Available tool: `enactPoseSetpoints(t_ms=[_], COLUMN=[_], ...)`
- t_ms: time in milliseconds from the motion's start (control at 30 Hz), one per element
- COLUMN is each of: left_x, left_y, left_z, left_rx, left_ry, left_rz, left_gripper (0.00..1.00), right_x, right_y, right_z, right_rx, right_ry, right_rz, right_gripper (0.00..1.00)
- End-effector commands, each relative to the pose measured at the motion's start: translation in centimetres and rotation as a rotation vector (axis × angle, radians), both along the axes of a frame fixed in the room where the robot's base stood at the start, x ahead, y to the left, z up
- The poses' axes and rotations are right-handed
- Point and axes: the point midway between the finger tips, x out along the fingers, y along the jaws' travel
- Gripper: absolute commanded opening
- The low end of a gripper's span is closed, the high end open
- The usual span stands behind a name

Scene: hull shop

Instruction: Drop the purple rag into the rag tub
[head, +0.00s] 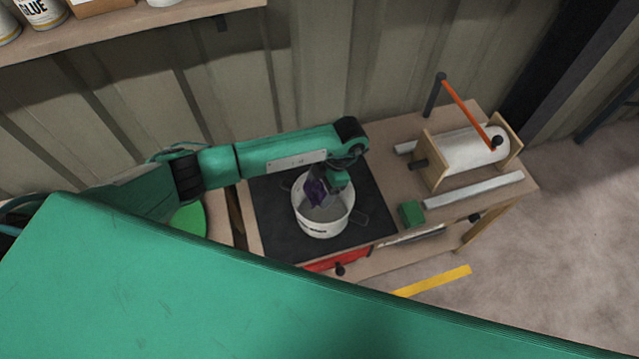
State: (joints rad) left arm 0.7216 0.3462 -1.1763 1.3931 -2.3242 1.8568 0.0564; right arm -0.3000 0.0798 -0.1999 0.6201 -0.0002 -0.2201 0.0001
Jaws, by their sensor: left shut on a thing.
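The purple rag (317,193) is a small crumpled cloth held in the jaws of my left gripper (323,188). My left arm reaches in from the left, and the gripper points down over the white round tub (325,229). The rag shows against the inside of the tub, near its left back part; I cannot tell whether it touches the tub's wall or floor. The tub has dark side handles and dark lettering on its front, too small to read. It stands on a black mat (275,228). My right gripper is not in view.
A wooden-framed white roller (464,157) with an orange crank handle (463,108) stands right of the tub. A green block (411,213) and a pale metal bar (474,191) lie nearer. A shelf (130,24) with cans runs along the wall. My green body covers the foreground.

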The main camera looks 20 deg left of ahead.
Motion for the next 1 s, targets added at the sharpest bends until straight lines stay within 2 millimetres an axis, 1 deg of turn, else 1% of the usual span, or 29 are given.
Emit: enactPoseSetpoints(t_ms=[33,267,300,367,400,667,767,867,1000], left_x=[0.0,0.0,0.0,0.0,0.0,0.1,0.3,0.7,1.5], left_y=[0.0,0.0,0.0,0.0,0.0,-0.1,-0.3,-0.7,-1.6], left_z=[-0.3,-0.2,-0.2,-0.2,-0.2,-0.2,0.4,1.6,4.4], left_rx=[0.000,-0.001,-0.001,-0.001,-0.001,-0.001,-0.001,-0.002,-0.003], left_ry=[0.000,-0.001,-0.001,0.000,0.000,0.000,-0.002,-0.004,-0.006], left_rz=[0.000,0.000,0.000,-0.001,-0.001,-0.001,-0.002,-0.001,-0.002], left_gripper=[0.55,0.55,0.80,0.92,0.99,1.00,1.00,1.00,1.00], right_x=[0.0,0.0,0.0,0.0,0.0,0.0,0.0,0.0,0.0], right_y=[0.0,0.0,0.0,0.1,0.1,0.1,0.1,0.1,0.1], right_z=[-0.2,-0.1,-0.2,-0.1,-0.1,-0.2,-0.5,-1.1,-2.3], right_rx=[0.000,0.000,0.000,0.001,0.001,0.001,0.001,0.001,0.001], right_ry=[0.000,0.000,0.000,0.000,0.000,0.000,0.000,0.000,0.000], right_rz=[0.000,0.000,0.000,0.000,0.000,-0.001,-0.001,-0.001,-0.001], right_gripper=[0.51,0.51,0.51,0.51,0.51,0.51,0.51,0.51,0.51])
